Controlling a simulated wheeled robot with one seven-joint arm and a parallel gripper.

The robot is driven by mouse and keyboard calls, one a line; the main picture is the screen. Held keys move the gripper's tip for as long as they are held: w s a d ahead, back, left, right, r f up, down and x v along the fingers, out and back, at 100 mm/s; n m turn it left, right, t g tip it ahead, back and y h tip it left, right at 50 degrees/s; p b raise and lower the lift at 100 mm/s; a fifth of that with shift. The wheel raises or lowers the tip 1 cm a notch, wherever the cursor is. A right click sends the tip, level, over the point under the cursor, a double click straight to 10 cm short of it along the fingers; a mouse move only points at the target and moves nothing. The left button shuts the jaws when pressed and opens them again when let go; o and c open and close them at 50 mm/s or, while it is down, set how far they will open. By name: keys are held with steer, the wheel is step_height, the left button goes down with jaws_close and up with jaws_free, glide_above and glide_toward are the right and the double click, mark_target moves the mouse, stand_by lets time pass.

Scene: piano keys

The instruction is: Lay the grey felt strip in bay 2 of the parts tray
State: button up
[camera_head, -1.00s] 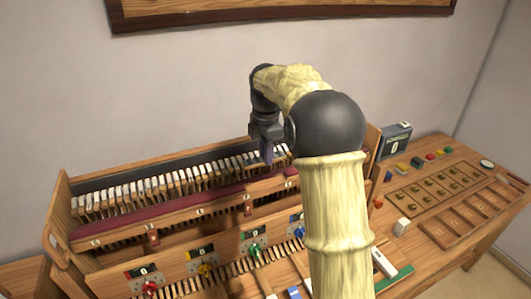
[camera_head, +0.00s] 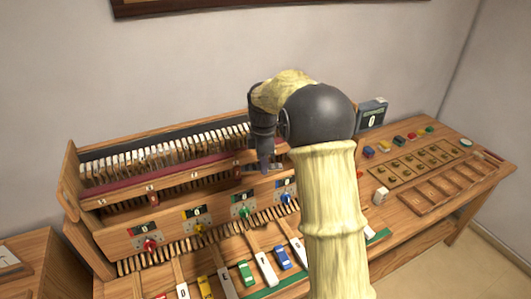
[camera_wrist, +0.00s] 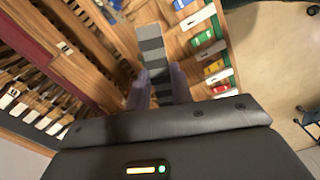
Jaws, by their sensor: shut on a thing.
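My gripper (camera_head: 265,166) is in front of the right part of the piano action in the head view. In the wrist view its two fingers (camera_wrist: 158,90) are shut on a grey banded strip (camera_wrist: 152,45), which I take as the grey felt strip. It points away from the jaws, over the wooden bench. In the head view the strip cannot be made out. The parts tray (camera_head: 460,192), a wooden tray with a row of open bays, lies on the bench at the right, well away from my gripper. Its bay numbers are too small to read.
The piano action with its row of hammers (camera_head: 165,160) stands behind and left of my gripper. Coloured knobs (camera_head: 243,211) and blocks (camera_head: 246,273) lie in front.

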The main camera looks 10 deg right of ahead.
steer(key=s+f+m, duration=0.5)
steer(key=f+m, duration=0.3)
steer(key=f, duration=0.5)
steer(key=s+f+m, duration=0.5)
steer(key=f+m, duration=0.3)
steer(key=f, duration=0.4)
steer(key=shift+s+a+f+m, duration=0.3)
steer(key=shift+s+a+f, duration=0.05)
